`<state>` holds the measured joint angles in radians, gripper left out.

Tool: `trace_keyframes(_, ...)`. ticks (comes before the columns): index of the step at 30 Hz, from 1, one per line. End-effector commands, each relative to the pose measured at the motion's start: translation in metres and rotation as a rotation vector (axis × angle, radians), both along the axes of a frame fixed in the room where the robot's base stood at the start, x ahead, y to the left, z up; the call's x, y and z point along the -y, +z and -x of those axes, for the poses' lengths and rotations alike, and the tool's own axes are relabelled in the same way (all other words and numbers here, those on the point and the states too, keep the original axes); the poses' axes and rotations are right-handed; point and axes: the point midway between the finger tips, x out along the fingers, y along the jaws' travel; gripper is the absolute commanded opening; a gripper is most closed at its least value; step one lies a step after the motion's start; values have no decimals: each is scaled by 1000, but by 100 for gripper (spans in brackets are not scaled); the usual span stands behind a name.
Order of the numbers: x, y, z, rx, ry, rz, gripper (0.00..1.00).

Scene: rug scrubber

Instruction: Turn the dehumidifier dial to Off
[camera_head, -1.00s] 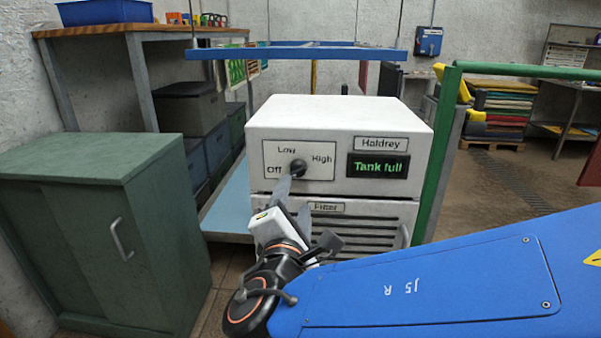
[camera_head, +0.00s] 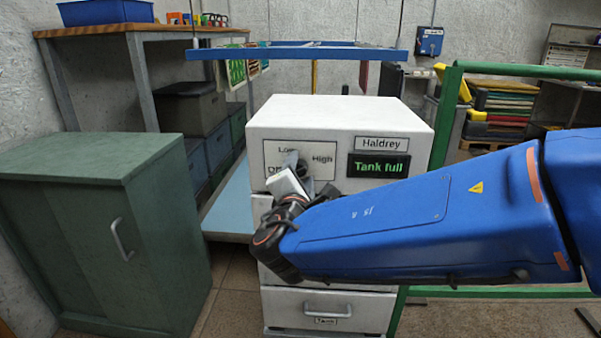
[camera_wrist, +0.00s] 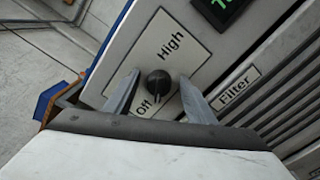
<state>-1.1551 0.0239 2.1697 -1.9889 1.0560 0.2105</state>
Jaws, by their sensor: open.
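The white dehumidifier (camera_head: 340,112) stands ahead with a dial panel on its upper front. Its black dial (camera_wrist: 158,82) shows in the wrist view between the two fingers of my open gripper (camera_wrist: 158,86). I cannot tell whether either finger touches it. "Off" is printed below the dial there and "High" above it; "Low" is not visible in that view. I cannot tell for sure which label the dial points at. In the head view my gripper (camera_head: 295,162) is at the panel and covers the dial, with "Off" and "Low" partly hidden.
A lit display (camera_head: 379,166) reads "Tank full" right of the panel. A filter grille (camera_wrist: 285,95) lies beside it in the wrist view. A green cabinet (camera_head: 110,230) stands left, a green rail (camera_head: 440,130) right. A blue frame (camera_head: 300,53) hangs above and behind.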

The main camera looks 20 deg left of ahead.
Motion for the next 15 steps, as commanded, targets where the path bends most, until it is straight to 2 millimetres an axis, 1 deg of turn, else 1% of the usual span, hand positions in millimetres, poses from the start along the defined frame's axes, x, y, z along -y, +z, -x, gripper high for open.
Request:
trace_keyframes(7, 0, 0, 0, 0, 0, 0, 50)
trace_keyframes(8, 0, 0, 0, 0, 0, 0, 46)
trace_keyframes(9, 0, 0, 0, 0, 0, 0, 36)
trace_keyframes(11, 0, 0, 0, 0, 0, 0, 22)
trace_keyframes(12, 0, 0, 0, 0, 0, 0, 12)
trace_keyframes(13, 0, 0, 0, 0, 0, 0, 10)
trace_keyframes(15, 0, 0, 0, 0, 0, 0, 10)
